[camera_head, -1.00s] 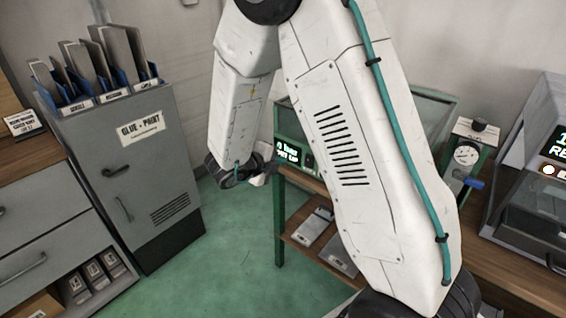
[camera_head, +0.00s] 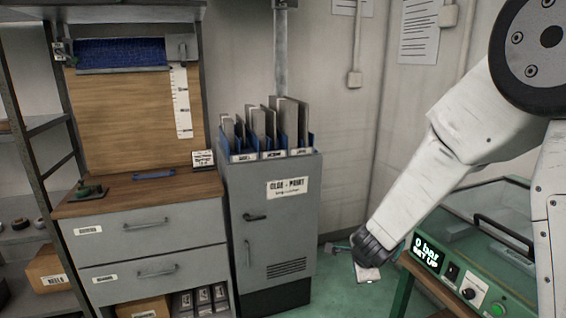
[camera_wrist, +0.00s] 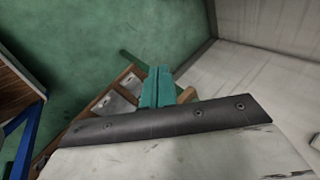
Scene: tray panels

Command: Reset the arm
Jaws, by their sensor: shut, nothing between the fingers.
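My arm comes in from the right in the head view and reaches down to the left. My gripper (camera_head: 331,247) is at its end, in the gap between the grey cabinet and the green machine, above the green floor. In the wrist view my gripper (camera_wrist: 158,74) shows as two teal fingers side by side and touching, with nothing between them. Behind the fingers lie the floor and a wooden shelf.
The grey GLUE - PRINT cabinet (camera_head: 285,225) with upright panels (camera_head: 268,125) on top stands left of my gripper. The green machine (camera_head: 470,255) with a lit display stands right. Drawers (camera_head: 150,245) are further left. Green floor (camera_wrist: 75,45) is open in the wrist view.

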